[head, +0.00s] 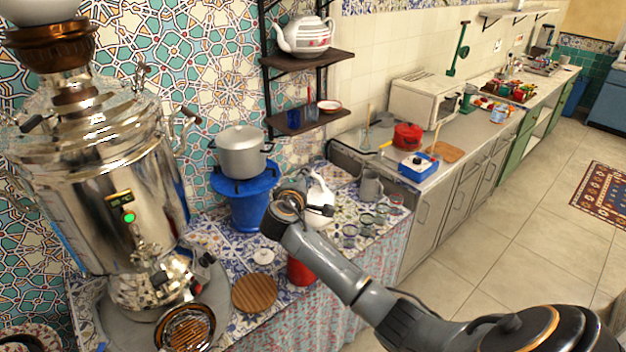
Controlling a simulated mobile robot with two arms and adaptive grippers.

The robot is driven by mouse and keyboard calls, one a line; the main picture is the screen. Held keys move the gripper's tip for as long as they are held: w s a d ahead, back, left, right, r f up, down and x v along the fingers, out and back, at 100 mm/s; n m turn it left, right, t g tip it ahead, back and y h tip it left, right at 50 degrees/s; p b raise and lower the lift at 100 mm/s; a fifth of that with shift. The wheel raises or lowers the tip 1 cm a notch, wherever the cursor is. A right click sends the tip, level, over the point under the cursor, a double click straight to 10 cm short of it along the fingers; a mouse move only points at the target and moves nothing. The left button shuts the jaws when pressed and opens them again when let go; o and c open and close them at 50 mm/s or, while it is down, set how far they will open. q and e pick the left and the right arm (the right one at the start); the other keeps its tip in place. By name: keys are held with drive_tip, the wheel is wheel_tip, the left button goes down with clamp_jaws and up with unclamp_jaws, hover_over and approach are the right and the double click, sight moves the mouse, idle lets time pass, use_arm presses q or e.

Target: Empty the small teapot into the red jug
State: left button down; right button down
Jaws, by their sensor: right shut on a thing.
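The small white teapot (317,219) is mostly hidden behind my right gripper (318,207) in the head view. A curved white part of it shows above the fingers. My right gripper is shut on the teapot. How far the teapot is tilted cannot be told. The red jug (299,272) stands on the patterned cloth table below and in front of it, partly covered by my right arm. The jug's mouth is hidden, and no stream of liquid is visible. My left gripper is not in view.
A large metal samovar (110,190) stands at the left. A white lid (264,257) and a round striped wooden mat (254,293) lie left of the jug. A blue stand (249,208) holds a grey pot (241,153) behind. A grey mug (371,187) and several small glasses stand right.

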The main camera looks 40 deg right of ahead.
drive_tip(key=shift+w+a+r+n, duration=0.1)
drive_tip(key=shift+w+a+n, duration=0.4)
drive_tip(key=shift+w+a, duration=0.35)
drive_tip(key=shift+d, duration=0.1)
idle(3.0)
